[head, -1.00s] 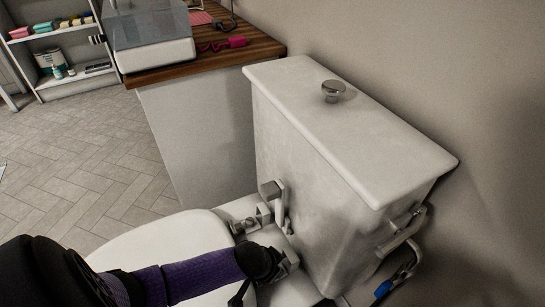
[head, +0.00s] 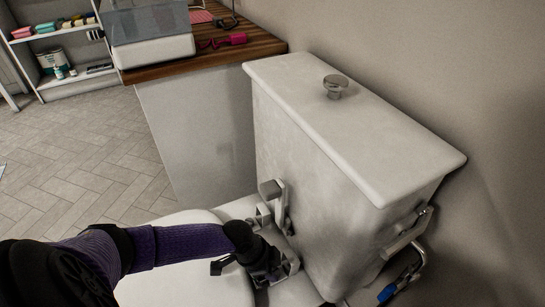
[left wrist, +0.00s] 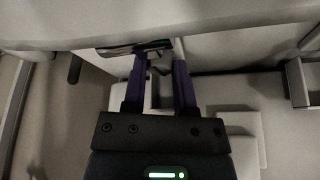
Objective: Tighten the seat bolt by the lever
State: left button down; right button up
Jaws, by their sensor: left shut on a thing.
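The white toilet seat (head: 185,285) lies at the bottom of the head view, in front of the cistern (head: 320,190). A grey metal bolt fitting (head: 291,266) stands at its rear, close to the cistern. My left gripper (head: 268,268) is at this fitting, with the fingers mostly hidden by the wrist. In the left wrist view the purple fingers (left wrist: 160,66) are a little apart and shut on a small pale piece between their tips, seemingly the bolt lever; its shape is unclear. A second grey fitting with an upright handle (head: 281,205) stands farther back. My right gripper is out of view.
The cistern has a round metal button (head: 335,86) on its lid. A grey bar (head: 408,232) and a blue-handled valve (head: 387,293) are at its right side. A wooden-topped counter (head: 205,58) stands behind. The tiled floor at left is clear.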

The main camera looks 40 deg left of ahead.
pick_arm(q)
jog(key=shift+m+g+b, duration=0.3)
jog(key=shift+m+b, duration=0.2)
jog(key=shift+m, duration=0.3)
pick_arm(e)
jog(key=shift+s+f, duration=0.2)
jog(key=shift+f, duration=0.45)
pick_arm(q)
jog(key=shift+h, duration=0.3)
jog(key=shift+c, duration=2)
grip_release()
jog(key=p+v, duration=0.6)
jog(key=v, duration=0.4)
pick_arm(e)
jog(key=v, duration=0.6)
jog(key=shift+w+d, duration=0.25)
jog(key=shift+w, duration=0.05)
pick_arm(q)
jog(key=shift+w, duration=0.1)
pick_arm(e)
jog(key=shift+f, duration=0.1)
